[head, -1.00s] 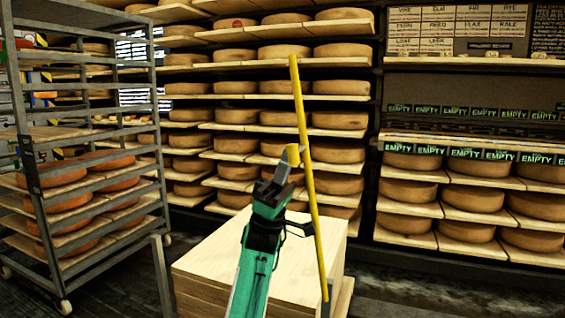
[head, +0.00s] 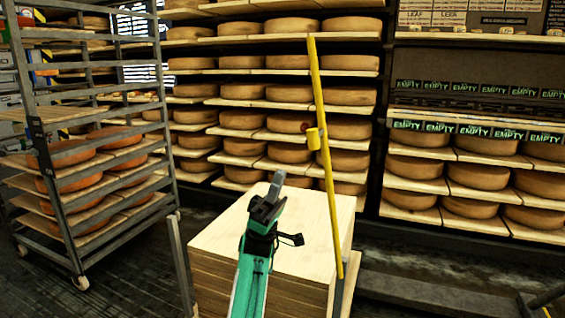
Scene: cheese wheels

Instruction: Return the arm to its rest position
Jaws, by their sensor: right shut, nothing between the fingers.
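My right gripper (head: 277,182) stands at the end of my green arm, in front of a stack of pale wooden boards (head: 300,240). Its fingers are shut and I see nothing between them. It points up and away, left of a thin upright yellow pole (head: 325,150). The pole has a short yellow knob (head: 316,138) on it, up and to the right of the fingertips, and the gripper looks clear of both. My left gripper is not in view.
A metal rack (head: 60,200) with orange cheese wheels (head: 62,154) stands on the left. Wall shelves (head: 265,135) full of cheese wheels fill the back. On the right are more shelves with "EMPTY" labels (head: 435,127). Dark floor (head: 130,285) shows between the rack and the board stack.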

